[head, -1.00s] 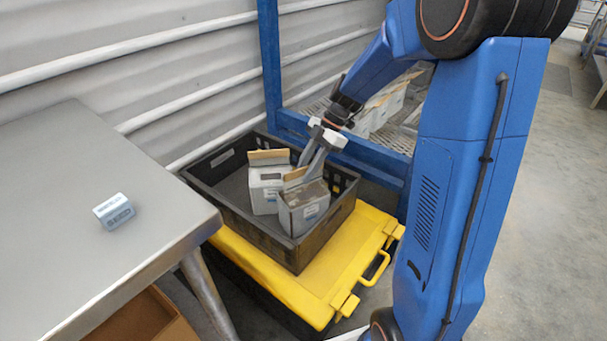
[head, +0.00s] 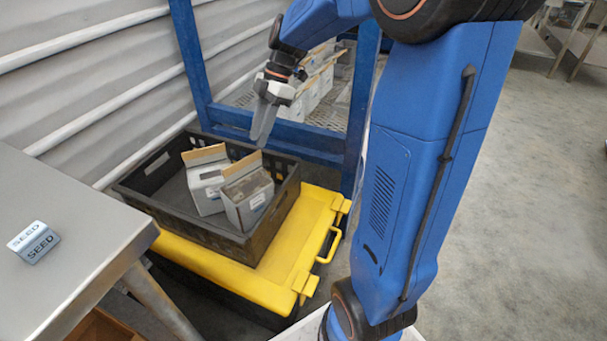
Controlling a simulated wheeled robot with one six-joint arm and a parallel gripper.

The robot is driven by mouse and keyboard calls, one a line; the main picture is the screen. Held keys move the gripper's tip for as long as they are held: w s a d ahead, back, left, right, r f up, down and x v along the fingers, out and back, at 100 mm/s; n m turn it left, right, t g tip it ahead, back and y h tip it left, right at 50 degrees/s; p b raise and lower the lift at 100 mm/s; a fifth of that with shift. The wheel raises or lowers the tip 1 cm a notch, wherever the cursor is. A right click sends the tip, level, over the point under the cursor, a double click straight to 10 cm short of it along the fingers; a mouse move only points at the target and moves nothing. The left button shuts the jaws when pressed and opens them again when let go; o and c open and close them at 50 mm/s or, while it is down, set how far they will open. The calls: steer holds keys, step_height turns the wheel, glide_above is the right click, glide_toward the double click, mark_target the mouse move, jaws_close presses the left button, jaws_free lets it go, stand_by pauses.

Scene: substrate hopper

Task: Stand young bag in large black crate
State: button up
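The large black crate (head: 143,197) sits on a yellow-lidded case. Two grey-white bags with tan folded tops stand side by side in it. The left bag (head: 207,194) leans a little. The right bag (head: 249,204) stands in front of it, near the crate's right wall, with a brown top and a small blue label. I cannot tell which one is the young bag. My gripper (head: 262,140) hangs empty above the crate's back edge, clear of both bags. Its grey fingers point down and partly overlap in this view, but they look parted.
The yellow case (head: 288,270) extends to the right of the crate. A metal table (head: 75,225) with a SEED sign (head: 34,241) is at the left. A blue rack (head: 345,140) with white bags (head: 318,85) on its shelf stands behind. Open floor lies to the right.

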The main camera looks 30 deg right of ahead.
steer(key=s+d+m+t+h, duration=0.1)
steer(key=s+m+t+h, duration=0.4)
steer(key=s+m, duration=1.2)
steer(key=shift+s+d+m+t, duration=0.2)
steer(key=shift+s+m+t, duration=0.2)
steer(key=shift+s, duration=3.55)
steer(key=shift+f, duration=0.1)
